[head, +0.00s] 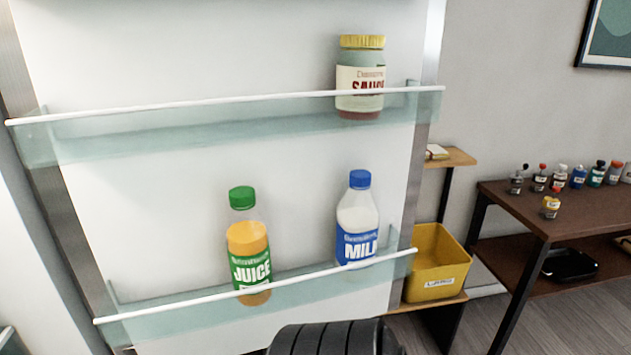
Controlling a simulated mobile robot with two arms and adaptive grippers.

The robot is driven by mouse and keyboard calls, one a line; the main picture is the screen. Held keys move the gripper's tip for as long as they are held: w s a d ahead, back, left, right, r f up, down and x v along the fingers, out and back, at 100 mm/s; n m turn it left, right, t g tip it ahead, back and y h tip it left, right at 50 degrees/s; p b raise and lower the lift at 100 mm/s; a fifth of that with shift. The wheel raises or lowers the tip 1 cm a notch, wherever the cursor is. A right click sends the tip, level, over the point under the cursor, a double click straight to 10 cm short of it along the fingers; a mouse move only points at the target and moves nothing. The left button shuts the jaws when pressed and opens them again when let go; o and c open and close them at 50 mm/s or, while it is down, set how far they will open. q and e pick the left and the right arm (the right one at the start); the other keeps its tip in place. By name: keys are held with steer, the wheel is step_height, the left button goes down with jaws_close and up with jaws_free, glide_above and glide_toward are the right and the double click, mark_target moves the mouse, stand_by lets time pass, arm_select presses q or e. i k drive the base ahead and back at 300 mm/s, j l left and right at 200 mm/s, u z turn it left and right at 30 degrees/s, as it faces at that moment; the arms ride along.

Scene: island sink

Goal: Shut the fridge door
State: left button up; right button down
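The open fridge door (180,210) fills the left and middle of the head view, with its white inner side facing me. Its upper clear shelf (200,125) holds a sauce jar (360,80) with a yellow lid. Its lower clear shelf (180,312) holds a juice bottle (248,240) with a green cap and a milk bottle (356,218) with a blue cap. A black ribbed part of my own body shows at the bottom middle, in front of the door. Neither gripper can be made out. The fridge's main body is not clearly visible.
A yellow bin (437,262) sits on a small wooden shelf just right of the door. A dark brown table (560,212) with several small bottles stands further right. Grey wood floor (570,325) shows at the lower right. A framed picture (608,35) hangs on the wall.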

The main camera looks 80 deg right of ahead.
mark_target(135, 124)
steer(key=k+l+z, duration=0.1)
steer(key=l+z, duration=0.45)
steer(key=z, duration=0.15)
steer(key=l+z, duration=0.4)
steer(key=k+j, duration=0.05)
